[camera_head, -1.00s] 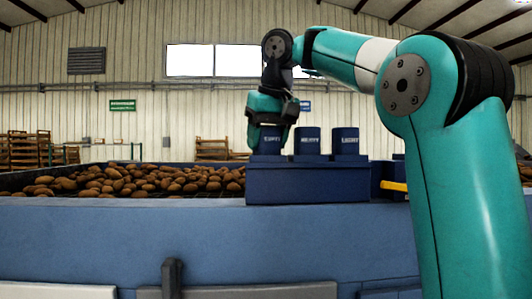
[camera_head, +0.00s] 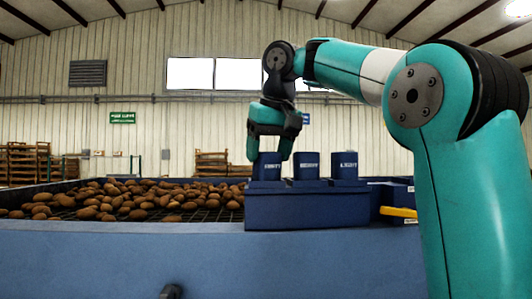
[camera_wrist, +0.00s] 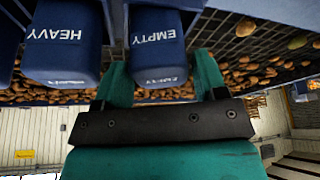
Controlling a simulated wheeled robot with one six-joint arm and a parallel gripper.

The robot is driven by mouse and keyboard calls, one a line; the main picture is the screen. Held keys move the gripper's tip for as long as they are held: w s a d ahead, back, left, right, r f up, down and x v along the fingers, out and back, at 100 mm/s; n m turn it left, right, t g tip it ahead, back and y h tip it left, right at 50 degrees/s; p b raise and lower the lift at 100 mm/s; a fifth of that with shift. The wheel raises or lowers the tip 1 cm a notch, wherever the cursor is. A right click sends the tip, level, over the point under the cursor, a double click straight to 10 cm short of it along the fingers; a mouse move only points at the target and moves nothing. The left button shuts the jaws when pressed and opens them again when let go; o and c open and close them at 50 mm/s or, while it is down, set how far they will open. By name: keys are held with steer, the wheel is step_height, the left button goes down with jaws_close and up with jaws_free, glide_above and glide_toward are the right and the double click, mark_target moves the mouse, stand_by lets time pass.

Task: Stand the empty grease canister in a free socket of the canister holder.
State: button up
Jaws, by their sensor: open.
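The dark blue canister marked EMPTY (camera_head: 267,171) stands upright at the left end of a dark blue box-like holder (camera_head: 292,211). My gripper (camera_head: 269,152) is open above it, one finger to each side of its top. In the wrist view, the EMPTY canister (camera_wrist: 157,42) shows between and beyond the open fingers of my gripper (camera_wrist: 163,75). Canisters marked HEAVY (camera_head: 306,167) and LIGHT (camera_head: 344,167) stand to its right on the same box. The sockets themselves are hidden from the head view.
A potato bed (camera_head: 130,196) lies left of the box, behind a blue machine wall (camera_head: 120,245). A yellow handle (camera_head: 398,212) on another blue part sits right of the box. The HEAVY canister (camera_wrist: 62,40) is close beside the left finger in the wrist view.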

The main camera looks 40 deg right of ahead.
steer(key=p+v, duration=0.7)
steer(key=v, duration=0.2)
steer(key=s+a+f+n+g+y, duration=0.1)
steer(key=s+a+f+n+y, duration=0.15)
steer(key=a+f, duration=0.6)
steer(key=s+a+f+n+g+y, duration=0.1)
steer(key=s+a+f+n+y, duration=0.2)
steer(key=a+f, duration=0.5)
steer(key=s+a+f+n+g, duration=0.2)
steer(key=s+a+f+n, duration=0.2)
steer(key=s+f, duration=0.8)
steer(key=shift+s+a+f, duration=0.15)
steer(key=shift+a+f, duration=0.25)
steer(key=shift+a, duration=0.15)
